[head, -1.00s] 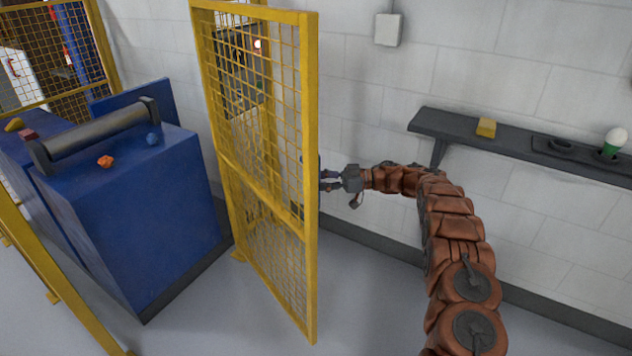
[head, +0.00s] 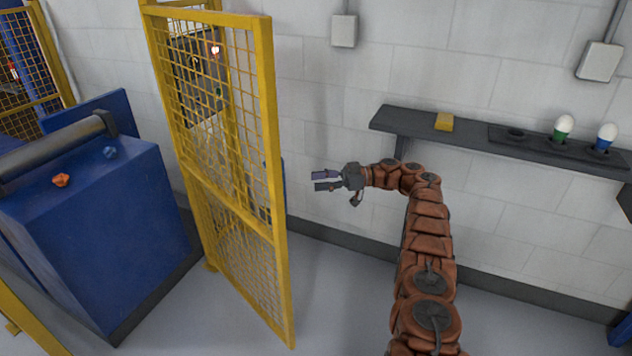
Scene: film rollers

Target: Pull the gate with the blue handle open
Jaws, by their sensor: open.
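The yellow mesh gate (head: 235,237) stands swung out from the fence line, to the right of the blue machine. Its blue handle (head: 283,183) shows only in part, behind the right upright of the gate frame. My gripper (head: 318,181) is open and empty, to the right of the handle. Its fingers point left towards the gate, and a gap shows between them and the handle.
The blue machine (head: 90,235) with a dark roller (head: 60,150) stands left of the gate. A dark wall shelf (head: 470,138) holds a yellow block (head: 444,122) and white-topped items at right. Grey floor between gate and wall is clear.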

